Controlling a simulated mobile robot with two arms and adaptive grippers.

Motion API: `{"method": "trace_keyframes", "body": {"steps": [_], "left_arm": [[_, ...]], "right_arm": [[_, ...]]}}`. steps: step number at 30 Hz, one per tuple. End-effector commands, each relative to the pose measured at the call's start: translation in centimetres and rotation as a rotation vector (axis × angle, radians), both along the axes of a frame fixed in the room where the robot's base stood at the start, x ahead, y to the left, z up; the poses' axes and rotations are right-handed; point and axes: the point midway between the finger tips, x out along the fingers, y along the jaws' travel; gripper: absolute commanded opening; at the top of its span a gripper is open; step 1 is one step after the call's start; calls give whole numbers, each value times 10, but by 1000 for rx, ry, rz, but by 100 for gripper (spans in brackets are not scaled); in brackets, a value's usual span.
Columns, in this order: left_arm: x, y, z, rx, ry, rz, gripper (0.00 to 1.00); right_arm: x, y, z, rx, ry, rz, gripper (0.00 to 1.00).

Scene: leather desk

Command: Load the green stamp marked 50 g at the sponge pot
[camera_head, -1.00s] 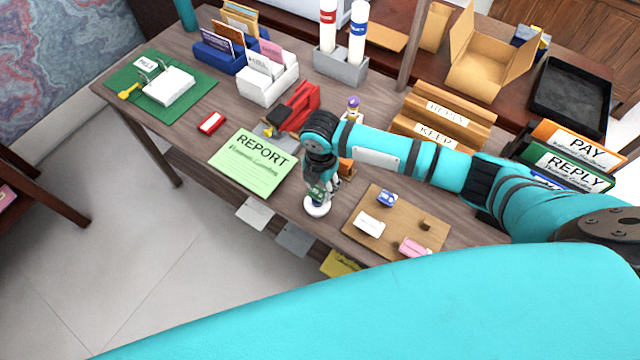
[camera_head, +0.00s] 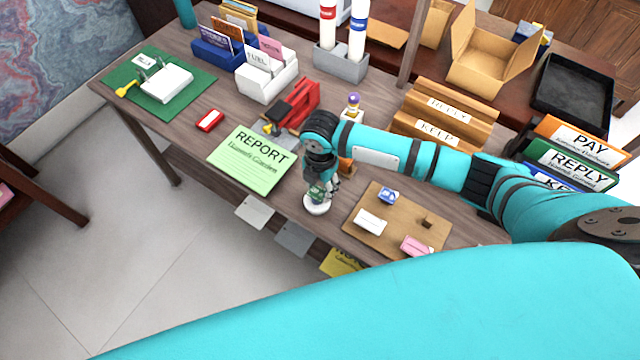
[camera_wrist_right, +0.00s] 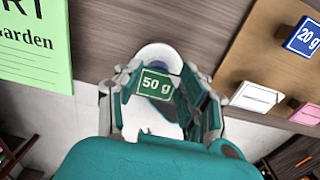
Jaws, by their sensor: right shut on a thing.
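The green stamp marked 50 g (camera_wrist_right: 156,84) is between the fingers of my right gripper (camera_wrist_right: 162,95), which is shut on it. In the head view the right gripper (camera_head: 320,192) points down near the desk's front edge, with the stamp partly hidden by the fingers. The round white sponge pot (camera_head: 317,208) is directly below the gripper. It also shows in the right wrist view (camera_wrist_right: 160,54), behind the stamp. I cannot tell whether the stamp touches the sponge. My left gripper is not in view.
A wooden board (camera_head: 378,238) right of the pot holds a blue 20 g stamp (camera_head: 388,196), a white piece (camera_head: 370,221) and a pink piece (camera_head: 417,245). The green REPORT sheet (camera_head: 250,161) lies left of the pot. A red stapler-like object (camera_head: 298,101) stands behind.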

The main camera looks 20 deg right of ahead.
Motion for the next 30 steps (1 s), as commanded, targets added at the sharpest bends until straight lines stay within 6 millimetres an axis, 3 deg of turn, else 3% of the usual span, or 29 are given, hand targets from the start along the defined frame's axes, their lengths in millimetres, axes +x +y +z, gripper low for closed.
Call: {"method": "trace_keyframes", "body": {"steps": [30], "left_arm": [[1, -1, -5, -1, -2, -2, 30]], "right_arm": [[0, 0, -10, 0, 0, 1, 14]]}}
